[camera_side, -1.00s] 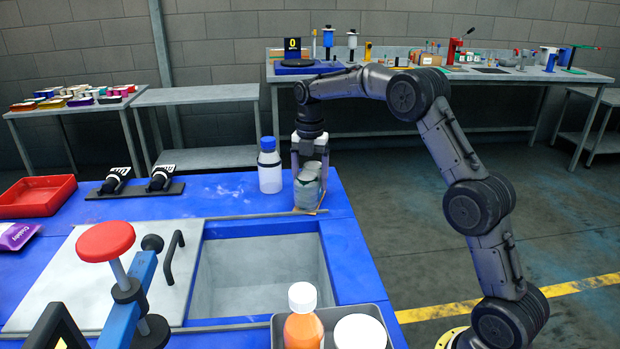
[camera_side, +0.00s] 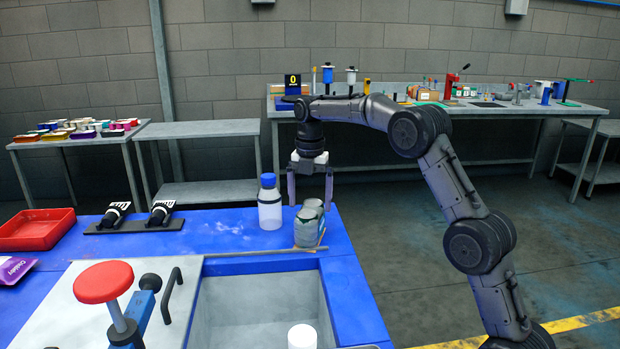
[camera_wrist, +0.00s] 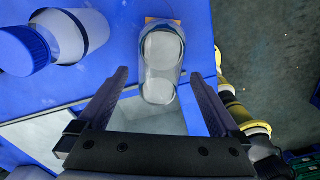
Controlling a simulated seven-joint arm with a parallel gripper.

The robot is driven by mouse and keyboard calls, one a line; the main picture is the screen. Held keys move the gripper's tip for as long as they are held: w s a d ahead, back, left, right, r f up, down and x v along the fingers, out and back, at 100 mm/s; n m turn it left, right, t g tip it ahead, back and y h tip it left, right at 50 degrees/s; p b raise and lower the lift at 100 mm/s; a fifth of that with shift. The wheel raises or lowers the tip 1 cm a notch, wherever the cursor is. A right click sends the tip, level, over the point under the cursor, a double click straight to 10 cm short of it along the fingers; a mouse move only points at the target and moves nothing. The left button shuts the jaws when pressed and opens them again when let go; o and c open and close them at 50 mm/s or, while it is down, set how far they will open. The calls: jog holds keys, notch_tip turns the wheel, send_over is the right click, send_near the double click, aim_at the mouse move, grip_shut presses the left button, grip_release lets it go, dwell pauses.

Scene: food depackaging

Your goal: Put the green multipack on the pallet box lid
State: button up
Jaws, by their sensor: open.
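A pale grey panel with a black handle (camera_side: 62,305), apparently the pallet box lid, lies left of the open bin.
A blue-capped bottle (camera_side: 269,205) stands close left of the multipack. The open bin (camera_side: 262,300) lies in front. A red tray (camera_side: 37,230), two black holders (camera_side: 136,222), a purple pack (camera_side: 14,268) and a red button (camera_side: 103,282) are further left.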

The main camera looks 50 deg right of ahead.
notch_tip(320, 180, up, 7)
jog(key=shift+f, duration=0.1)
jog(key=s+a+r+m+t, duration=0.2)
jog(key=s+a+r+m, duration=0.1)
jog(key=s+a+m, duration=0.4)
jog(key=s+a+r+m+t, duration=0.1)
jog(key=s+a+r+m, duration=0.25)
jog(key=s, duration=0.65)
jog(key=s+a+f+m+t, duration=0.1)
jog(key=s+a+f+m, duration=0.1)
jog(key=s+f+m, duration=0.3)
jog(key=s+a+f+m+t, duration=0.1)
jog(key=s+a+f+m, duration=0.1)
jog(key=s+f+m, duration=0.4)
jog(key=s+m, duration=0.1)
jog(key=s, duration=0.4)
jog(key=shift+s+a+t, duration=0.2)
jog(key=shift+s+t, duration=0.1)
jog(key=shift+s, duration=0.1)
